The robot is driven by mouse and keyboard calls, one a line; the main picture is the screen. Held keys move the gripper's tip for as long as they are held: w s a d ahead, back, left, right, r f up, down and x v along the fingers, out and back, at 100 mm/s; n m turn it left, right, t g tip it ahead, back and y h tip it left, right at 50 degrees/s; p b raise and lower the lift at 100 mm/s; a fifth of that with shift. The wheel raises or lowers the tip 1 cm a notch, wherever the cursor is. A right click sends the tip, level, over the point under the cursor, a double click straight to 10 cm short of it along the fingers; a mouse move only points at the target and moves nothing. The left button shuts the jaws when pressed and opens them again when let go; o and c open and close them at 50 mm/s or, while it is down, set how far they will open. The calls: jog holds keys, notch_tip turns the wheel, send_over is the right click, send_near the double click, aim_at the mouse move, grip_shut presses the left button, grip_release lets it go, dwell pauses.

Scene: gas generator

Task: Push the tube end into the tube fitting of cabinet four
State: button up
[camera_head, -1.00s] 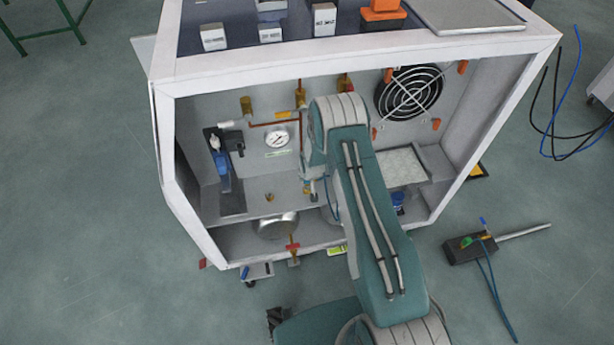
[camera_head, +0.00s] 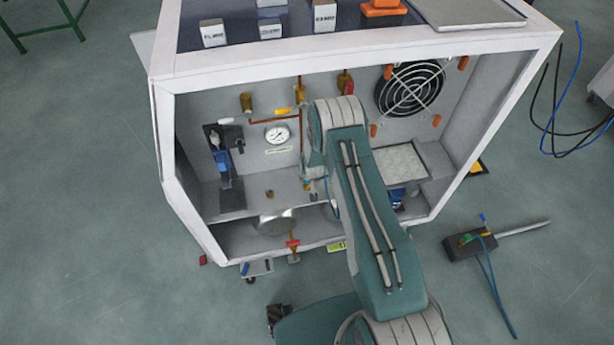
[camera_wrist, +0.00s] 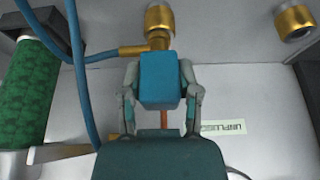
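My gripper (camera_wrist: 162,92) has its two fingers closed on the sides of a blue block (camera_wrist: 160,78) in the wrist view. A brass tube end piece (camera_wrist: 138,50) with a blue tube (camera_wrist: 98,57) running left lies just beyond the block. A brass fitting (camera_wrist: 159,20) on the cabinet wall is directly above the block in the picture. The block hides part of the junction, so I cannot tell whether tube end and fitting touch. In the head view my gripper (camera_head: 311,180) is small, inside the open cabinet (camera_head: 190,215), partly hidden by my arm.
A second brass fitting (camera_wrist: 295,22) is at the right in the wrist view. A green cylinder (camera_wrist: 27,92) stands at left beside blue tubing. In the head view a pressure gauge (camera_head: 278,134) and a fan (camera_head: 409,90) are on the back wall. A tool (camera_head: 470,245) lies on the floor.

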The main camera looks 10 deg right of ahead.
jog(key=o, duration=0.4)
jog(key=v, duration=1.1)
jog(key=shift+s+r, duration=0.25)
jog(key=shift+r, duration=0.1)
jog(key=w+r+v, duration=0.1)
jog(key=w+v, duration=0.2)
jog(key=v, duration=2.6)
jog(key=shift+t, duration=0.6)
jog(key=s+r, duration=0.4)
jog(key=s, duration=0.4)
jog(key=s+r, duration=0.5)
jog(key=s, duration=0.3)
jog(key=s+r, duration=0.4)
jog(key=s, duration=0.4)
jog(key=shift+s+a+r, duration=0.1)
jog(key=shift+r, duration=0.1)
